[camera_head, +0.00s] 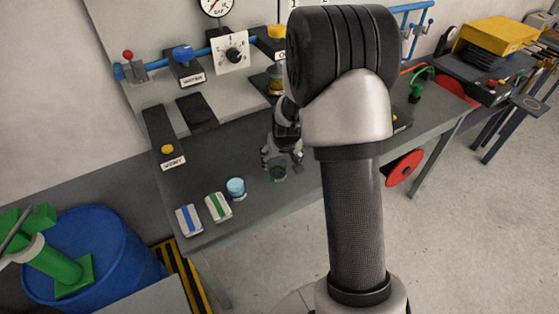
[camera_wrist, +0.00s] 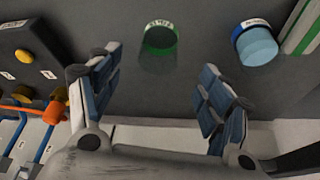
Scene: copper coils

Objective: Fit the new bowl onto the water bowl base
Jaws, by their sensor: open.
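A clear bowl with a green ring (camera_head: 278,173) stands on the grey bench, and in the wrist view it (camera_wrist: 160,40) lies ahead between my fingers. A light-blue bowl with a blue ring (camera_head: 236,188) stands to its left; in the wrist view it (camera_wrist: 256,43) is at the right. I cannot read which is the new bowl. My gripper (camera_head: 282,160) is open and empty, close above the green-ringed bowl; its fingers (camera_wrist: 160,68) are spread and apart from both bowls. The water base (camera_head: 183,53), a dark block with blue top, sits on the back panel with no bowl visible on it.
Blue-striped (camera_head: 189,219) and green-striped (camera_head: 218,206) boxes lie at the bench's front left. A yellow-topped unit with an amber bowl (camera_head: 275,80) and a white dial plate (camera_head: 232,53) are on the panel. A blue drum (camera_head: 100,262) stands at the lower left. My arm hides the bench's middle.

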